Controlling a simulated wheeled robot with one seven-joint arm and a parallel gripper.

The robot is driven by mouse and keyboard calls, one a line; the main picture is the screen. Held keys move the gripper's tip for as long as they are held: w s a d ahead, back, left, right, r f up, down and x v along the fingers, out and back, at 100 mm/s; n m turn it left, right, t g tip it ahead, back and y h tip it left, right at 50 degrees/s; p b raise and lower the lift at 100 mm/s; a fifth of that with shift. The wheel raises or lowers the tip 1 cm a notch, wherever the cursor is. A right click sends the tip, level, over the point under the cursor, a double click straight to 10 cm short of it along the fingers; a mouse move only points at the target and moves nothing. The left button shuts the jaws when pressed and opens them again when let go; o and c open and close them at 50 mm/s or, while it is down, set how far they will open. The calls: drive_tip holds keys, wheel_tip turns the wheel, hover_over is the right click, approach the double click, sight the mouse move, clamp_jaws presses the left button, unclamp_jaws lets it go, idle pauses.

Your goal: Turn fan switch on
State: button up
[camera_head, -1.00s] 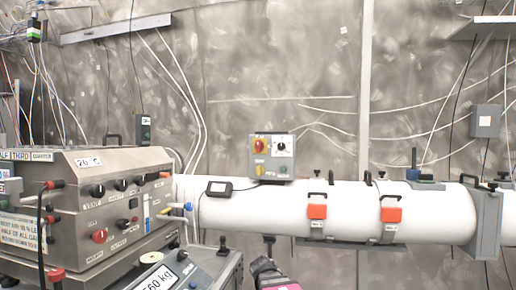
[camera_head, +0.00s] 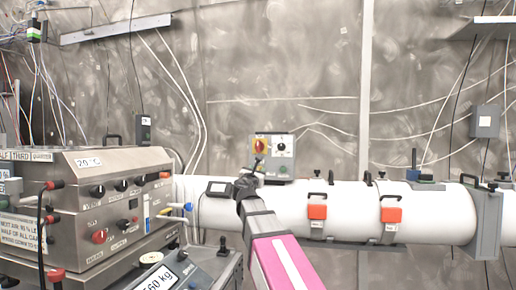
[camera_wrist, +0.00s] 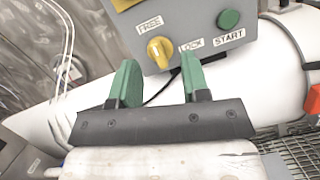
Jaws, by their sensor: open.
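A grey control box (camera_head: 283,150) sits on top of the white tunnel pipe. It has a red knob on a yellow plate (camera_head: 261,145) and a dark dial (camera_head: 281,146). In the wrist view, the box's lower face shows a yellow rotary switch (camera_wrist: 159,50) between the labels FREE and LOCK, and a green button (camera_wrist: 229,19) labelled START. No label reading fan is legible. My gripper (camera_head: 256,166) is in front of the box's lower left part. In the wrist view, my gripper (camera_wrist: 158,64) is open, its green fingers apart and empty, short of the yellow switch.
The white pipe (camera_head: 350,212) runs across the middle, with orange-handled latches (camera_head: 317,211) to the right of my arm. A steel instrument cabinet (camera_head: 110,200) with knobs stands at left. A scale box marked 60 kg (camera_head: 185,270) is at lower left. Wire mesh shows at the wrist view's lower right.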

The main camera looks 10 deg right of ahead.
sight(258, 146)
wheel_tip(258, 146, up, 6)
drive_tip(key=a+n+t, duration=0.2)
drive_tip(key=n, duration=0.1)
drive_tip(key=shift+y, duration=0.4)
drive_tip(key=x, duration=1)
drive_tip(key=shift+s+d+r, duration=0.1)
drive_tip(key=shift+d+r, duration=0.05)
drive_tip(key=shift+d, duration=0.1)
clamp_jaws()
